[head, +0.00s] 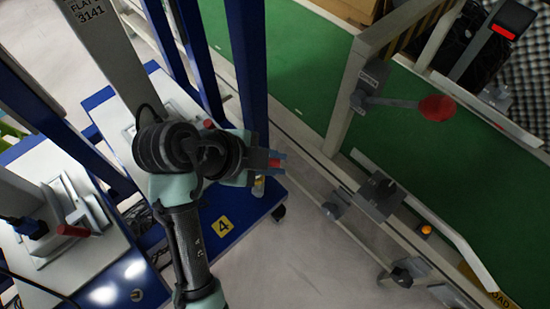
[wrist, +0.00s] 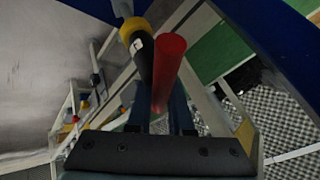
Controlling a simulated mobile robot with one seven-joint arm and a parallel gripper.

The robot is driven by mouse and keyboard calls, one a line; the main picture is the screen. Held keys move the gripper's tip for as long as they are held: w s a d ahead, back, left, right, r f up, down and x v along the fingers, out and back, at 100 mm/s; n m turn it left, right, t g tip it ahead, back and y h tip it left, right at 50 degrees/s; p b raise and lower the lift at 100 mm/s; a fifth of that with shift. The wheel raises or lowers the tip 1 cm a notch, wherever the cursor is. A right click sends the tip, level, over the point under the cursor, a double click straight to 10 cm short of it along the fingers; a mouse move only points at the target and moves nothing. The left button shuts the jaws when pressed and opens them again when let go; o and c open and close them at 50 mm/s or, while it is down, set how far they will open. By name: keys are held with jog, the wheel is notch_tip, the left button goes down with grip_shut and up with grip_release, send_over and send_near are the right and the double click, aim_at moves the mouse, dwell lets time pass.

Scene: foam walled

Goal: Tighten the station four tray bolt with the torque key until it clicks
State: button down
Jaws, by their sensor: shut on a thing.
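My gripper (head: 271,163) is beside the blue posts of the cart labelled 4 (head: 223,225). It is shut on a red handle, which shows as a red cylinder (wrist: 168,72) between the fingers in the wrist view. I cannot tell for sure that this is the torque key. A black tool with a yellow collar (wrist: 142,55) is close beside the red handle on its left; I cannot tell whether they touch. Station four's grey tray area (head: 165,97) is partly hidden behind my arm. I cannot make out the tray bolt.
A neighbouring blue-edged cart (head: 130,284) at lower left carries a clamp with a red handle (head: 73,230). A green conveyor (head: 295,62) with metal rails runs along the right. A lever with a red knob (head: 437,108) juts over it. Grey floor (head: 290,265) is clear between cart and conveyor.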

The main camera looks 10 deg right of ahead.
jog(key=shift+f+b, duration=0.55)
jog(key=shift+f, duration=0.15)
jog(key=m+g, duration=0.1)
jog(key=s+m+g, duration=0.1)
jog(key=m, duration=0.1)
jog(key=shift+h+b, duration=0.3)
jog(key=shift+b, duration=0.1)
jog(key=shift+m, duration=0.3)
jog(key=shift+s+a+p, duration=0.1)
jog(key=shift+s+p, duration=0.05)
jog(key=shift+p, duration=0.3)
